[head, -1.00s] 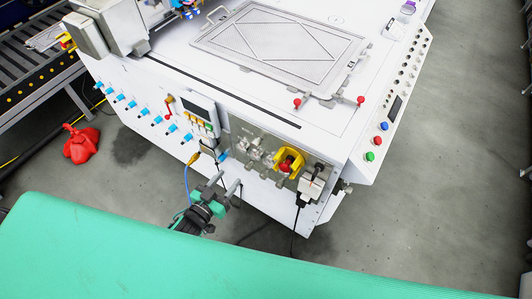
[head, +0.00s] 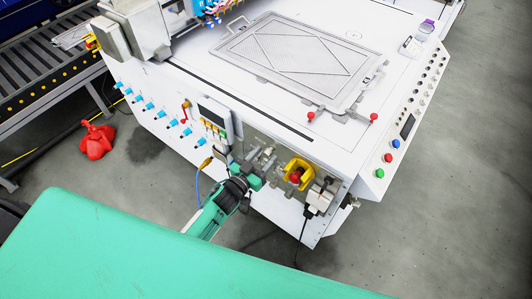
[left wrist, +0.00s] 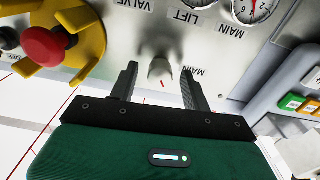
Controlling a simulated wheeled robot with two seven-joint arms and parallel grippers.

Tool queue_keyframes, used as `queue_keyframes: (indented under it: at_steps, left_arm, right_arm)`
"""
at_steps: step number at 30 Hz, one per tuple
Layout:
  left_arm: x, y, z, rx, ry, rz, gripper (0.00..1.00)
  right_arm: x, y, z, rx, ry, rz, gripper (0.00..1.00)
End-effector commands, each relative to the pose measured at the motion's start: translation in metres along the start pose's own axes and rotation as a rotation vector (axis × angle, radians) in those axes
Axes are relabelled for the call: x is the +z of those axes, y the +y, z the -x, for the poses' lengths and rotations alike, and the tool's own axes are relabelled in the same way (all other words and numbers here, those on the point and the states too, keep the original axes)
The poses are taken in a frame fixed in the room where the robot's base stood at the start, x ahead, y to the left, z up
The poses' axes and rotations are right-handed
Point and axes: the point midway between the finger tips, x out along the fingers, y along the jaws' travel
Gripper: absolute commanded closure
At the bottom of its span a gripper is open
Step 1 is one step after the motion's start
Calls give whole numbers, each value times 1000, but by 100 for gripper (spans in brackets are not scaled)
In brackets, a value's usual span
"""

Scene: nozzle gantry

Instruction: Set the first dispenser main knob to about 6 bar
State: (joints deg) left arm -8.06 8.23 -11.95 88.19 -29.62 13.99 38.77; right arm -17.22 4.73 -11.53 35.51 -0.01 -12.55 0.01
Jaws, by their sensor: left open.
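The pale main knob (left wrist: 160,72) is on the grey panel in the left wrist view, beside an upside-down "MAIN" label. A small red mark shows on its near side. My left gripper (left wrist: 158,82) is open, with one dark finger on each side of the knob and a visible gap to both. In the head view my left gripper (head: 262,168) is at the machine's front panel, and the knob cannot be made out there. A gauge (left wrist: 250,10) labelled "MAIN" is cut off by the top edge; its reading is unclear. My right gripper is not in view.
A red knob in a yellow bracket (left wrist: 45,45) sits left of the gripper in the wrist view. A display box with coloured buttons (left wrist: 295,103) juts out at the right. A grey connector block (head: 318,196) with a cable is at the panel's right end in the head view.

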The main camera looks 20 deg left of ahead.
Motion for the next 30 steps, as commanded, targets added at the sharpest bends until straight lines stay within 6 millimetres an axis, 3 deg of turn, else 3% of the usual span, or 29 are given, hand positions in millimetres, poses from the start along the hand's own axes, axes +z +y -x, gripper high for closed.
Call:
queue_keyframes:
  at_steps: [4,14,15,22,30]
  left_arm:
    - [0,0,-12,0,0,-1,52]
    - [0,0,-16,0,-1,-1,52]
    - [0,0,-16,0,-1,-1,54]
    - [0,0,-15,0,0,-1,97]
    - [0,0,-15,1,0,-24,96]
  right_arm:
    - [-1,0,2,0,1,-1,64]
    - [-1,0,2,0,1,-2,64]
    - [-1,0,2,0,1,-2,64]
    - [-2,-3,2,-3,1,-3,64]
    - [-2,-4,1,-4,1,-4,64]
